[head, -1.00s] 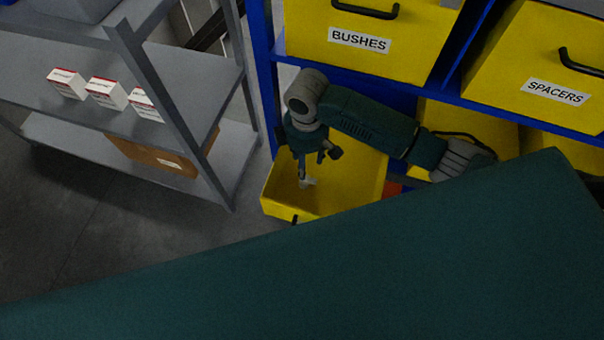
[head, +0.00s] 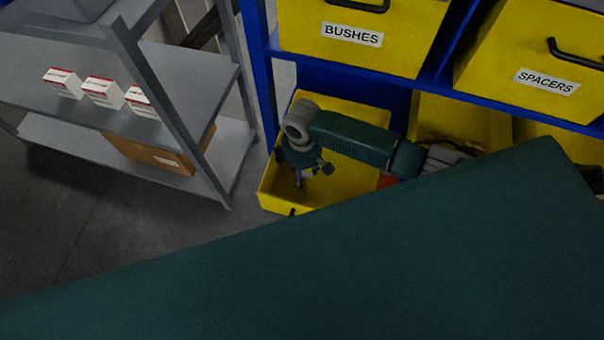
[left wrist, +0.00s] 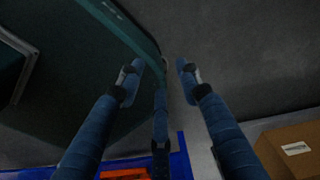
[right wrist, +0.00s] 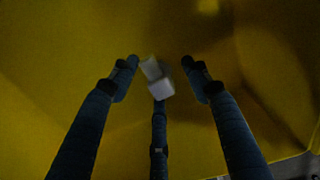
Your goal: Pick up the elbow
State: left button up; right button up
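The elbow (right wrist: 154,78) is a small white bent piece inside an open yellow bin (head: 268,196). In the right wrist view it lies between and beyond the fingertips, just past the tip of the lower finger. My right gripper (right wrist: 160,64) is open and points down into the bin; its fingers are apart on both sides of the elbow. In the head view the right gripper (head: 303,178) is inside the bin and mostly hides the elbow. My left gripper (left wrist: 160,66) is open and empty, above the grey floor, and does not show in the head view.
Yellow bins labelled BUSHES (head: 352,36) and SPACERS (head: 545,82) sit above on the blue rack (head: 390,77). A grey shelf (head: 190,75) with small white-red boxes (head: 103,92) and a cardboard box (head: 150,152) stands at the left. The bin's walls surround the right gripper.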

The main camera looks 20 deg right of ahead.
grip_shut()
pick_arm(q)
jog(key=shift+s+a, duration=0.1)
jog(key=shift+s, duration=0.45)
pick_arm(e)
jog(key=shift+r, duration=0.15)
pick_arm(q)
jog(key=shift+w, duration=0.15)
pick_arm(e)
notch_tip(320, 180, up, 20)
pick_arm(q)
jog(key=shift+r, duration=0.1)
jog(key=shift+r+p, duration=0.75)
jog(key=shift+p, duration=0.1)
